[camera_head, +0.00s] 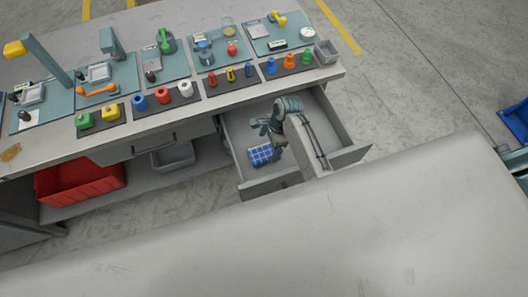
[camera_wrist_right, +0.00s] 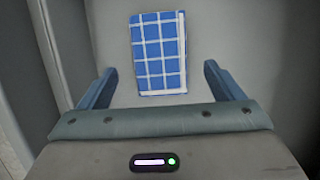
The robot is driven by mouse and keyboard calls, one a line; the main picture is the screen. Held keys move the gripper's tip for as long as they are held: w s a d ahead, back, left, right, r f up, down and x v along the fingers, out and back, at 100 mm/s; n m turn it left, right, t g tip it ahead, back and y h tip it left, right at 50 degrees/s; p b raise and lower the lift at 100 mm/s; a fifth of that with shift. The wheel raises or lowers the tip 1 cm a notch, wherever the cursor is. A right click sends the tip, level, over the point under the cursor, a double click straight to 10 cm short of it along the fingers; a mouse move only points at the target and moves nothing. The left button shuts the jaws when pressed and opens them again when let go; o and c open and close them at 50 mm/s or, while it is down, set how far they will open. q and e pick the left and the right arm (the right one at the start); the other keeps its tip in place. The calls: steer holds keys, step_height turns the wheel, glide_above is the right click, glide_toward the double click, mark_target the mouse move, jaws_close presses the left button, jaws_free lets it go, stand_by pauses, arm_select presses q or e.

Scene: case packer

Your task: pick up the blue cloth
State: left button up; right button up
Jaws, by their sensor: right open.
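The blue cloth (camera_head: 261,154) has a white check pattern and lies folded flat in the open drawer (camera_head: 245,188). In the right wrist view the cloth (camera_wrist_right: 159,53) lies ahead of my right gripper (camera_wrist_right: 158,80), roughly centred between its two fingers. My right gripper (camera_head: 268,130) reaches down into the drawer beside the cloth in the head view. Its fingers are spread apart and hold nothing. The gap in height between fingers and cloth is hard to judge. My left gripper is not in view.
The drawer's side walls and front panel surround the cloth closely. The workbench (camera_head: 62,147) above carries trays, coloured pieces and tools. A red bin (camera_head: 80,182) sits on the lower shelf at left. A large pale surface (camera_head: 300,240) fills the foreground.

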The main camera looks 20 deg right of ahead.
mark_target(264, 152)
steer(key=shift+p+x, duration=0.55)
steer(key=shift+x, duration=1.75)
steer(key=shift+w, duration=0.1)
steer(key=shift+c, duration=0.2)
steer(key=c, duration=1)
